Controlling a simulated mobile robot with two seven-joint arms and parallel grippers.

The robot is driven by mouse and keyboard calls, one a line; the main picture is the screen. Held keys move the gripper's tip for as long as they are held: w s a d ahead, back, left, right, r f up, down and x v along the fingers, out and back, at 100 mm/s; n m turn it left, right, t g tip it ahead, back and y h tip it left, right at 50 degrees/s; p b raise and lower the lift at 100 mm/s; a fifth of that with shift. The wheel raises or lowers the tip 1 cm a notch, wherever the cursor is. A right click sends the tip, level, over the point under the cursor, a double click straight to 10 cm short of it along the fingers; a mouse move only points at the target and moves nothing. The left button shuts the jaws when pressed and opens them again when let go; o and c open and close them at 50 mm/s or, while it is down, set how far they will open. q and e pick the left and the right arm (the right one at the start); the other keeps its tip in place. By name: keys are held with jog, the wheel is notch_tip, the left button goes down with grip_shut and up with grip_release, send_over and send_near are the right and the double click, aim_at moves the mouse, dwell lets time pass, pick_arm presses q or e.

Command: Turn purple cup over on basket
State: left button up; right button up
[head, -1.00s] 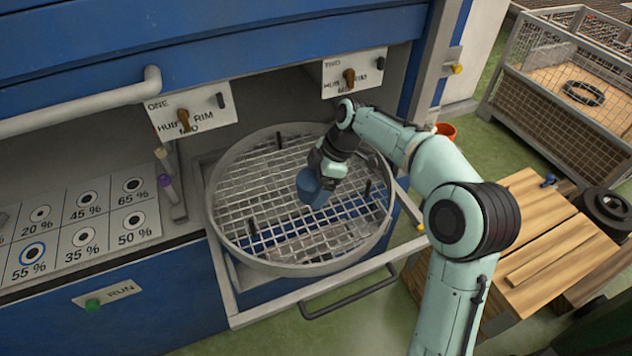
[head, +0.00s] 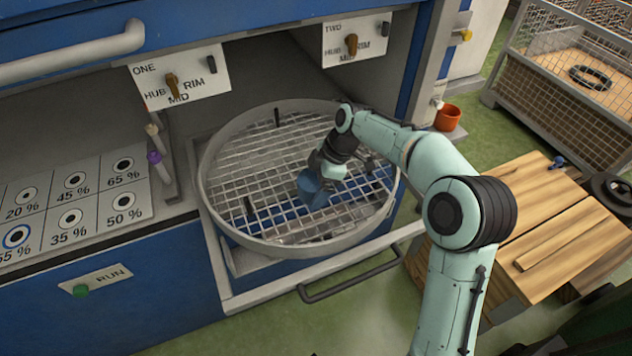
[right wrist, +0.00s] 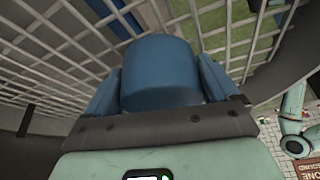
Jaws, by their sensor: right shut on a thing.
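The round wire basket (head: 207,180) has a grey rim, a mesh floor and several dark upright pegs, and sits on the pulled-out drawer frame. My right gripper (head: 318,178) is inside the rim's outline, shut on a blue cup-like cylinder (head: 308,186). No cup that is clearly purple shows. In the right wrist view the blue cylinder (right wrist: 160,72) sits between the two fingers, with the mesh behind it. Its opening is not visible, and I cannot tell whether it touches the mesh. My left gripper is not in view.
The drawer handle (head: 350,278) juts out in front. An orange pot (head: 447,117) stands right of the machine. Wooden boards (head: 530,235) lie at the right, with a wire crate (head: 570,85) behind.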

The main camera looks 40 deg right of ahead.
jog(key=shift+f+b, duration=0.3)
jog(key=shift+f, duration=0.1)
dwell(0.4)
jog(key=o, duration=1)
jog(key=p+v, duration=0.2)
jog(key=v, duration=1.1)
jog(key=shift+r, duration=0.2)
